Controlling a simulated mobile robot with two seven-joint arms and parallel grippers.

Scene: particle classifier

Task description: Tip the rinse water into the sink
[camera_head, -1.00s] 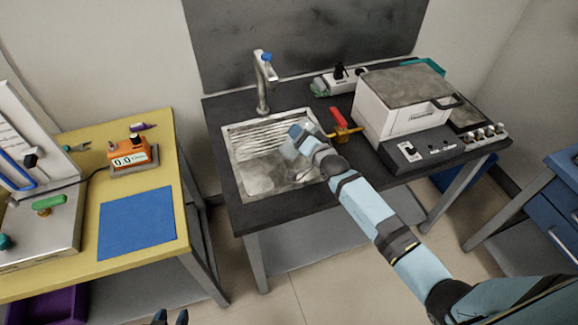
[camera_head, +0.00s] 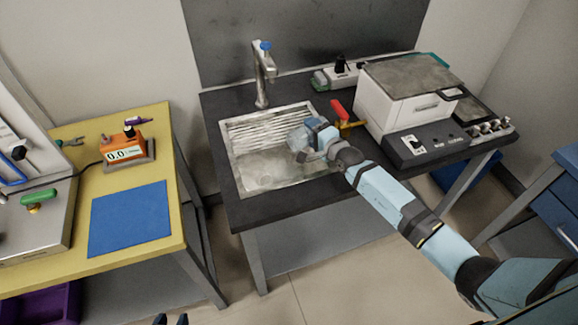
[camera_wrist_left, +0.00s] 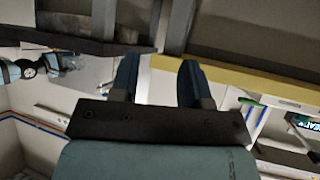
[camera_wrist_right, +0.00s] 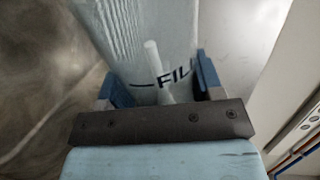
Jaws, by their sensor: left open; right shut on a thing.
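The metal sink (camera_head: 262,174) is set into the dark counter, with a ribbed section at the back. My right gripper (camera_head: 318,133) is over the sink's right side, shut on a clear container (camera_head: 299,139). In the right wrist view the container (camera_wrist_right: 125,35) lies between the fingers, with part of a "FILL" marking and a pale rod-like shape on it. It looks tilted; I cannot make out water in it or its mouth. My left gripper (camera_wrist_left: 157,75) is open and empty; only its fingertips show at the bottom edge of the head view (camera_head: 171,320).
A faucet (camera_head: 264,75) stands behind the sink. A red-handled valve (camera_head: 340,112) and a white boxy device (camera_head: 405,95) are on the counter to the right. A yellow table (camera_head: 150,115) with a blue mat (camera_head: 130,218) and orange meter (camera_head: 124,149) is at left.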

